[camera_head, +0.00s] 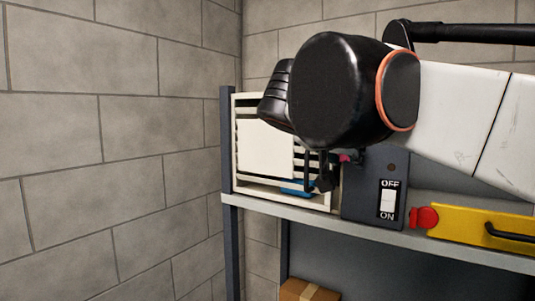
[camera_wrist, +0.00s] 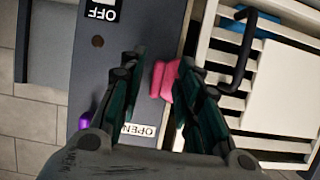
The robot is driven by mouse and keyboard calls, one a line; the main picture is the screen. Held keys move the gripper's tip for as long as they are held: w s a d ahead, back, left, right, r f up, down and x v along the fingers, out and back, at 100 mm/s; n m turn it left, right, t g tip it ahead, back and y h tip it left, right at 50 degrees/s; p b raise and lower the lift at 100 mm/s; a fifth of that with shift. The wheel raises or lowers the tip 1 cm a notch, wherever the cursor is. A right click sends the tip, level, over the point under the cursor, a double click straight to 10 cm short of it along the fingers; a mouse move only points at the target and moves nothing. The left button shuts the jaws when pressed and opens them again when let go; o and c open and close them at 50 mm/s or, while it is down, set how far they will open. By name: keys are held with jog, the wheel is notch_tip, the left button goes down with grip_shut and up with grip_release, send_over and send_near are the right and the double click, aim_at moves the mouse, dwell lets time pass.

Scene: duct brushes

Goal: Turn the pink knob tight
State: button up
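The pink knob (camera_wrist: 165,80) shows in the wrist view beyond my fingers, at the edge between the dark box and the slatted white unit. A small bit of the pink knob (camera_head: 346,157) also shows in the head view, mostly hidden by my arm. My gripper (camera_wrist: 162,62) is open, its two green-padded fingers on either side of the knob in the picture. The right finger overlaps part of the knob; a gap shows on its left. I cannot tell whether any finger touches it.
The dark box (camera_head: 362,205) carries an OFF/ON switch (camera_head: 387,199) and stands on a shelf (camera_head: 270,206). The slatted white unit (camera_head: 266,150) with a blue part (camera_head: 297,187) is on its left. A yellow tool (camera_head: 480,226) with a red end lies right. An OPEN label (camera_wrist: 138,130) is near my fingers.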

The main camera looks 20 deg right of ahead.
jog(key=v, duration=1)
jog(key=shift+s, duration=0.2)
jog(key=s+a+f+n+y+b, duration=0.2)
jog(key=f+b, duration=0.9)
jog(key=f, duration=1.4)
jog(key=s+a+f+n+y+b, duration=0.2)
jog(key=f+n+y+b, duration=0.3)
jog(key=f+b, duration=0.7)
jog(key=s+a+f+n+g+y+b, duration=0.1)
jog(key=f+b, duration=1.1)
jog(key=f, duration=2.7)
jog(key=s+n+y, duration=0.1)
jog(key=n+y, duration=0.1)
jog(key=shift+a+f+n+y, duration=0.3)
jog(key=shift+a+f, duration=0.1)
jog(key=shift+s+r, duration=0.1)
jog(key=shift+s, duration=0.05)
